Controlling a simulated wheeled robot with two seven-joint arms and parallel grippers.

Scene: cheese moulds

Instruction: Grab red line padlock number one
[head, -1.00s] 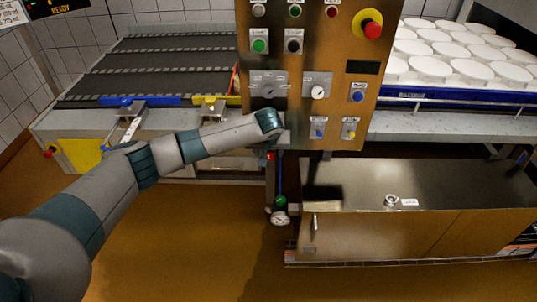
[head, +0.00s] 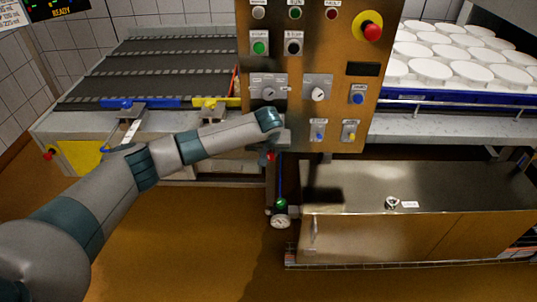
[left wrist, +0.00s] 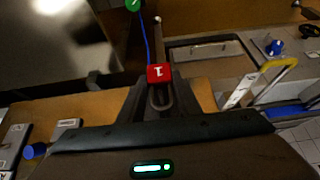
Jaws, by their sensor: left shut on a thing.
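The red padlock (left wrist: 160,74) carries a white number 1 and shows in the left wrist view at the tips of my left gripper (left wrist: 161,90). The fingers are shut on it, one on each side, with its grey shackle between them. In the head view a small red part of the padlock (head: 270,156) shows just below the control panel. My left gripper (head: 278,142) is there at the panel's lower left edge, mostly hidden by its own wrist. I cannot tell whether the padlock still touches anything behind it. My right gripper is not in view.
The control panel (head: 312,60) stands close above the gripper. A metal cabinet (head: 350,185) is at the right, a conveyor (head: 150,70) at the left. The floor in front is clear.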

